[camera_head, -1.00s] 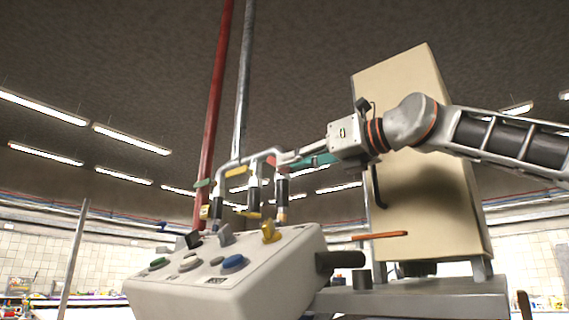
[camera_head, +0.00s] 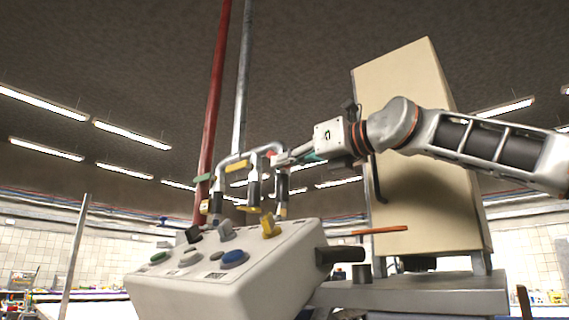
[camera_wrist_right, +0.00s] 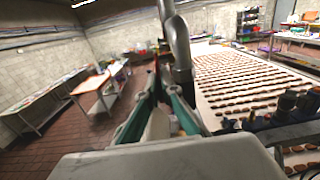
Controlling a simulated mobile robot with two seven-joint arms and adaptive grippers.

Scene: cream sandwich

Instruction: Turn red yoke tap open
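The red yoke tap (camera_head: 271,154) is a small red handle on the right-hand bent metal pipe, mostly hidden by pipe and fingers. My right gripper (camera_head: 285,158) reaches in from the right, its fingertips close beside the red handle. Contact cannot be made out. In the right wrist view its two green-sided fingers (camera_wrist_right: 163,92) extend toward a grey pipe (camera_wrist_right: 178,45), with a gap between their bases. Whether the tips close on anything is unclear. My left gripper is not in view.
A white control box (camera_head: 225,280) with coloured buttons and a yellow knob (camera_head: 268,226) stands below the pipes. A tall cream cabinet (camera_head: 425,200) stands behind my right arm.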

